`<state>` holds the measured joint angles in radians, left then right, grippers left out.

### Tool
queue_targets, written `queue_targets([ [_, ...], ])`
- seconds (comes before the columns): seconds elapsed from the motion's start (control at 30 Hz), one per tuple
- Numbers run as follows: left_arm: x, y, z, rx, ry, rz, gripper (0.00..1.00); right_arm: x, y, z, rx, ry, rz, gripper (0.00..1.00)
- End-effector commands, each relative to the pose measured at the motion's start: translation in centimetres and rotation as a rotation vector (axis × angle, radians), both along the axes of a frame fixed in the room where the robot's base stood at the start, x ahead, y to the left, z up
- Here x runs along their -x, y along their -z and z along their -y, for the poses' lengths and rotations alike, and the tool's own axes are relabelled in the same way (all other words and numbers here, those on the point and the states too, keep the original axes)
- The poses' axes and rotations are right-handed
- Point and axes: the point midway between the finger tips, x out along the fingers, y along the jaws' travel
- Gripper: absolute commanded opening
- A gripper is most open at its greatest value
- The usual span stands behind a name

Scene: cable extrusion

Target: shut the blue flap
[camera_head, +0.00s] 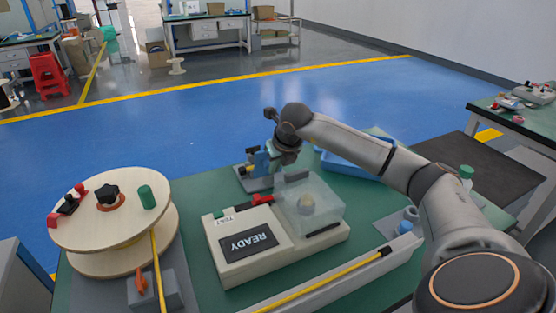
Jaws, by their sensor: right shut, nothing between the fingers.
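A small upright blue part (262,161), which looks like the blue flap, stands on a grey base (256,184) behind the beige machine. It appears raised, but its hinge is too small to make out. My right gripper (285,160) points down just right of the blue part, close to it. Its fingers are shut and empty. I cannot tell whether they touch the blue part. My left gripper is out of view.
The beige machine (245,273) with a READY screen and a clear box (325,195) stands in front. A wooden spool (88,234) with yellow cable is at left. A blue tray (345,163) lies behind my right arm. Green table (198,192) shows between spool and machine.

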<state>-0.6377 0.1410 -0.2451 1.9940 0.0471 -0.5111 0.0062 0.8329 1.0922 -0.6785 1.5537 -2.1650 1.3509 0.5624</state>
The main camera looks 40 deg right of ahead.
Motion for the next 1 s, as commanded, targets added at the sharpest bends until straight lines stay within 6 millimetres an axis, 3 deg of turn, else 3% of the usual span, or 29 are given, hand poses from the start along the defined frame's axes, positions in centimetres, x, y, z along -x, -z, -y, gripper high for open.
queue_targets([
  [0.37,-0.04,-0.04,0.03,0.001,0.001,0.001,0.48,-0.24,0.49,0.03,0.000,-0.001,0.000,0.00],
  [1.0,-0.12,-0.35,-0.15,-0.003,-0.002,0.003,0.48,-1.00,-0.30,0.24,-0.001,-0.001,0.001,0.00],
])
